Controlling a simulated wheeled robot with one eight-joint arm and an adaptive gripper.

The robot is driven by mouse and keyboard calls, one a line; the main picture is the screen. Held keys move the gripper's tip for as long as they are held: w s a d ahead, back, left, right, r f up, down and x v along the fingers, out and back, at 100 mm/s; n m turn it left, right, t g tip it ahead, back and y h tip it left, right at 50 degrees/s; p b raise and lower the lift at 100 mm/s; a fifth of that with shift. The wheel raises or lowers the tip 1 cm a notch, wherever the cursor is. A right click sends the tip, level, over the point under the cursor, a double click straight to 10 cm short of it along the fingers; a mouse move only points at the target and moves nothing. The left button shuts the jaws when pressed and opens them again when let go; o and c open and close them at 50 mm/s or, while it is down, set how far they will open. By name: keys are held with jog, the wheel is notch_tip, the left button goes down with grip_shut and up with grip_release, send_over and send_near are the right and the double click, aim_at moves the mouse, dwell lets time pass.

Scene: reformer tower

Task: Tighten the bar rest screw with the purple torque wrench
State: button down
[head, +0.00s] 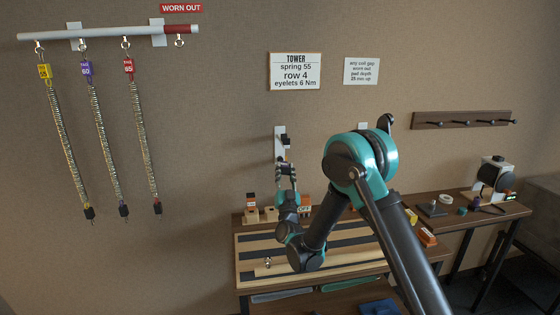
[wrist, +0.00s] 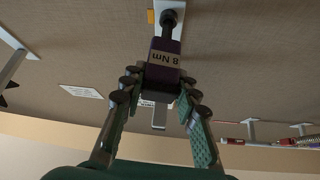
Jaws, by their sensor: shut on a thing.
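My gripper (wrist: 162,84) is shut on the purple torque wrench (wrist: 160,76), whose label reads 8 Nm in the wrist view. The wrench's dark shaft and round end (wrist: 168,18) point away from me, in front of a white wall bracket (wrist: 180,32). I cannot tell whether the end touches the bracket, and the bar rest screw cannot be made out. In the head view my gripper (head: 285,170) is raised in front of the white bracket (head: 280,142) above the bench, with the dark tool small between its fingers.
A bench (head: 245,252) with striped mats stands below my arm. A side table (head: 470,215) at right holds small tools and a device (head: 495,175). Springs hang from a rail (head: 100,35) at left. A peg rack (head: 460,120) and a tower sign (head: 295,71) are on the wall.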

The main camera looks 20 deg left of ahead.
jog(key=shift+m, duration=0.3)
jog(key=shift+a+m+h, duration=0.1)
jog(key=shift+m+h, duration=0.4)
jog(key=shift+h, duration=0.2)
jog(key=shift+y, duration=0.3)
jog(key=shift+s+d, duration=0.45)
jog(key=shift+s, duration=0.2)
jog(key=shift+s+d, duration=0.2)
jog(key=shift+s, duration=0.1)
jog(key=shift+s+d, duration=0.25)
jog(key=shift+s, duration=0.1)
jog(key=s+d, duration=0.2)
jog(key=s, duration=0.1)
jog(key=shift+s, duration=0.2)
